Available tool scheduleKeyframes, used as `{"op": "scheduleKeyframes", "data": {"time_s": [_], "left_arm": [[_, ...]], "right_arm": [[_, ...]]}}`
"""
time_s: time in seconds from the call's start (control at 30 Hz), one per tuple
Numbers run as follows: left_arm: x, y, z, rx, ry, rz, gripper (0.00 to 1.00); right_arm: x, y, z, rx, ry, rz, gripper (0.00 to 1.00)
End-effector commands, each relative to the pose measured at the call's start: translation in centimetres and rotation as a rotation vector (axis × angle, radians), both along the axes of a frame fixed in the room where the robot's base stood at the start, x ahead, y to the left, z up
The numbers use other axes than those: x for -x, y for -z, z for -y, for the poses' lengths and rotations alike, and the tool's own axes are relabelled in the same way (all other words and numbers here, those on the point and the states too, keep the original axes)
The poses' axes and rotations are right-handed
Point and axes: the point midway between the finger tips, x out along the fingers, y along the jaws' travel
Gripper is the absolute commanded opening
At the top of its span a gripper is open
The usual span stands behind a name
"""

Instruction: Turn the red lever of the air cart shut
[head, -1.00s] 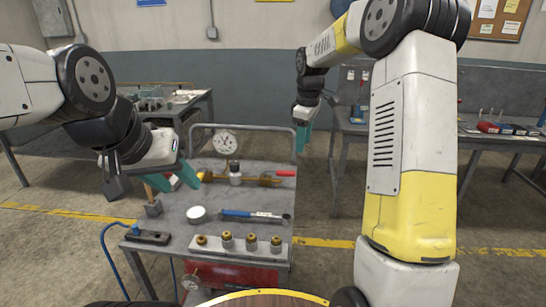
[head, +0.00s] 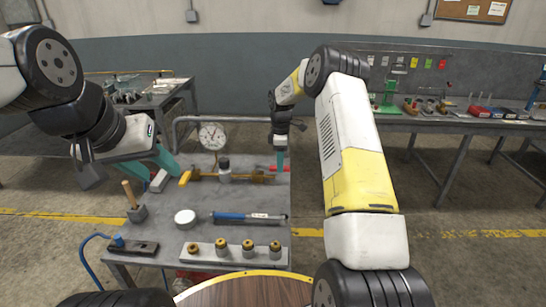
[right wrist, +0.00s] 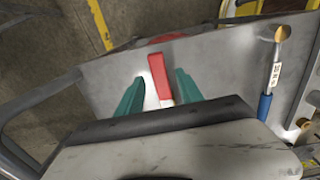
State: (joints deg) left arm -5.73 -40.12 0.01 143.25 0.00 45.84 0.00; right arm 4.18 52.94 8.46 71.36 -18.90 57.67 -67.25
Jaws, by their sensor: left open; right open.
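The air cart (head: 200,200) stands in front of me with a grey top. A brass pipe assembly (head: 245,177) lies across it, with a yellow handle (head: 185,178) at its left end. The red lever (head: 285,169) is at its right end, partly hidden by my right gripper (head: 279,160). In the right wrist view the red lever (right wrist: 159,76) lies between the two open teal fingers (right wrist: 158,88), with a gap seen on each side. My left gripper (head: 163,169) is open and empty at the cart's left side, near the yellow handle.
A dial gauge (head: 212,136) stands behind the pipe. In front lie a round white tin (head: 185,217), a blue-handled tool (head: 250,217), a block with several brass fittings (head: 233,252) and a wooden-handled tool (head: 130,195). A workbench (head: 450,120) stands at the back right.

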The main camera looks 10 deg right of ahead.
Motion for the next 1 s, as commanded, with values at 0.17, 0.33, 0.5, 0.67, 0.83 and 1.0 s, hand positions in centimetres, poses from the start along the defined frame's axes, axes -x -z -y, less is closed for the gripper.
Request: {"op": "scheduleKeyframes", "data": {"time_s": [0.17, 0.33, 0.5, 0.67, 0.83, 1.0], "left_arm": [[0.0, 0.0, 0.0, 0.0, 0.0, 0.0, 0.44], [-0.01, 0.01, 0.0, 0.0, 0.0, 0.0, 0.44], [-0.01, 0.01, 0.0, 0.0, 0.0, 0.0, 0.44], [-0.01, -0.01, 0.0, 0.0, 0.0, 0.0, 0.44], [-0.01, 0.01, 0.0, 0.0, 0.0, 0.0, 0.44], [-0.01, 0.01, 0.0, 0.0, 0.0, 0.0, 0.44]], "right_arm": [[0.01, 1.04, 0.03, 0.001, 0.001, 0.0, 0.44], [0.0, 1.08, 0.03, 0.0, 0.001, 0.001, 0.44], [0.0, 1.05, 0.03, 0.0, 0.001, 0.001, 0.22], [-0.01, 1.04, 0.02, 0.0, 0.001, 0.001, 0.0], [-0.02, 1.02, 0.03, 0.0, 0.001, 0.001, 0.0], [-0.03, 1.01, 0.02, 0.0, 0.001, 0.002, 0.0]]}}
